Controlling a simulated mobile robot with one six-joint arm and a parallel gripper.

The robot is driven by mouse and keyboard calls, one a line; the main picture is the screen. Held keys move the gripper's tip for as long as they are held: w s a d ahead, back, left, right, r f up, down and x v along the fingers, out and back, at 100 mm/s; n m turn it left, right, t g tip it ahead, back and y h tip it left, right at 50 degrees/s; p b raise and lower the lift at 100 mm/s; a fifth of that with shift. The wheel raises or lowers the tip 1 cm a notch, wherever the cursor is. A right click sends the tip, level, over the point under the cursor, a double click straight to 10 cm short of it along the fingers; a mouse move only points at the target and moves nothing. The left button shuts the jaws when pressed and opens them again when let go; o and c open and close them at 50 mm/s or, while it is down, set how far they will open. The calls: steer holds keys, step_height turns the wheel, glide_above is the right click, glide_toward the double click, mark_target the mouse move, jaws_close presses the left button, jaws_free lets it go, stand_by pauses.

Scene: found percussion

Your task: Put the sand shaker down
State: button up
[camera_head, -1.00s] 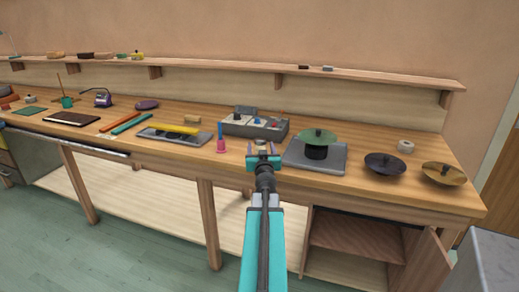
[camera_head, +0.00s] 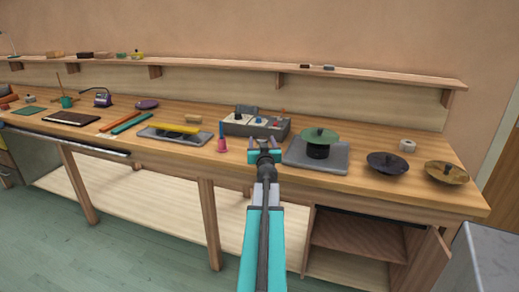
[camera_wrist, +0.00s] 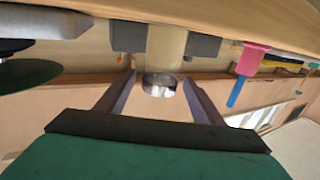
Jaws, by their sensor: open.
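The sand shaker appears to be the pale beige cylinder (camera_wrist: 166,48) with a shiny end in the wrist view. That view is upside down, and the cylinder stands upright against the wooden bench top. My gripper (camera_wrist: 160,80) is open, with one finger on each side of the shiny end. Gaps show beside the cylinder, though I cannot tell whether a finger touches it. In the head view my gripper (camera_head: 265,155) is over the bench's front part and mostly hides the shaker.
A grey control box (camera_head: 255,124) stands behind my gripper. A pink piece with a blue rod (camera_head: 222,145) is to the left. A grey tray (camera_head: 330,163) with a green disc (camera_head: 319,135) is close on the right. Dark and brass discs lie farther right.

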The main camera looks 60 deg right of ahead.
steer(key=shift+w+d, duration=0.1)
steer(key=shift+d, duration=0.15)
stand_by(0.4)
steer(key=c, duration=1.4)
steer(key=shift+r, duration=0.15)
step_height(320, 180, up, 10)
steer(key=p, duration=0.9)
